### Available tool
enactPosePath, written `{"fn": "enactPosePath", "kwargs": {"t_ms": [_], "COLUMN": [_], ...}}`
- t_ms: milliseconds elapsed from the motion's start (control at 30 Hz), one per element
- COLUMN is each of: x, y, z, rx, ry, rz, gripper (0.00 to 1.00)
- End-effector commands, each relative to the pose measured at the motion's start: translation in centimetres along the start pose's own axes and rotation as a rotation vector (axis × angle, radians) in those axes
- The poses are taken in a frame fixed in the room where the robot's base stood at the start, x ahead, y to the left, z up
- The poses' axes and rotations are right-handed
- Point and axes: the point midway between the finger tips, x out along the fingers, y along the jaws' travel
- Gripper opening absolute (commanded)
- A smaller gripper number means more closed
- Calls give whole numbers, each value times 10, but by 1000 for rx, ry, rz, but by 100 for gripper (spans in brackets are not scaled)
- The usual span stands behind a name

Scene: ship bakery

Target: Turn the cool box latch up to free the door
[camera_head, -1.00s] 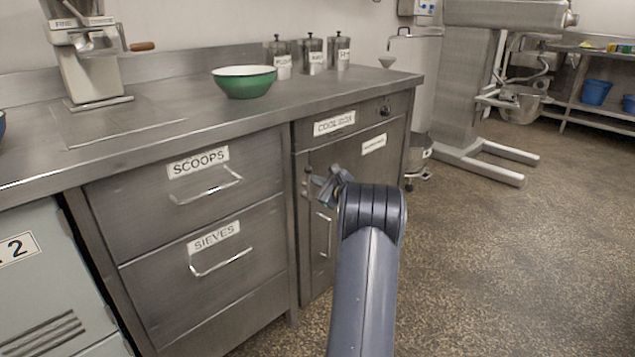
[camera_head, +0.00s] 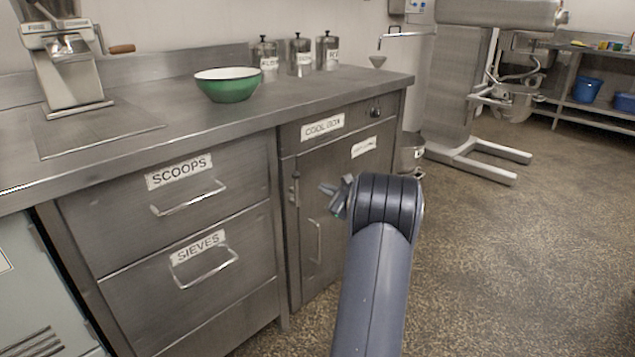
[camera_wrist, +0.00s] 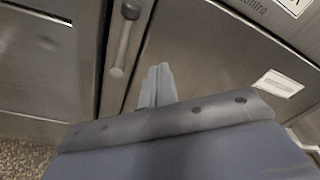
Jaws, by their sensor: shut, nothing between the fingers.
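The cool box door (camera_head: 335,225) is the grey panel under the "COOL BOX" label (camera_head: 322,126), and it looks shut. Its latch (camera_head: 294,188) is a small metal bar at the door's upper left edge, standing roughly upright. In the wrist view the latch (camera_wrist: 122,42) runs along the gap between door and frame, with a rounded knob at its lower end. My gripper (camera_head: 328,189) is in front of the door, to the right of the latch and apart from it. In the wrist view its fingers (camera_wrist: 158,72) are together and empty, below and right of the latch.
A vertical handle (camera_head: 316,242) is on the door, below my gripper. Drawers marked "SCOOPS" (camera_head: 180,172) and "SIEVES" (camera_head: 200,245) are at the left. A green bowl (camera_head: 228,84) stands on the counter (camera_head: 200,112).

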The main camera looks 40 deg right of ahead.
Motion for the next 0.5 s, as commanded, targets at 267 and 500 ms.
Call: {"fn": "enactPosePath", "kwargs": {"t_ms": [267, 500], "x": [-32, -34], "y": [3, 4], "z": [-2, -2], "rx": [0, 0], "ry": [1, 0], "rz": [-1, 0], "gripper": [0, 0]}}
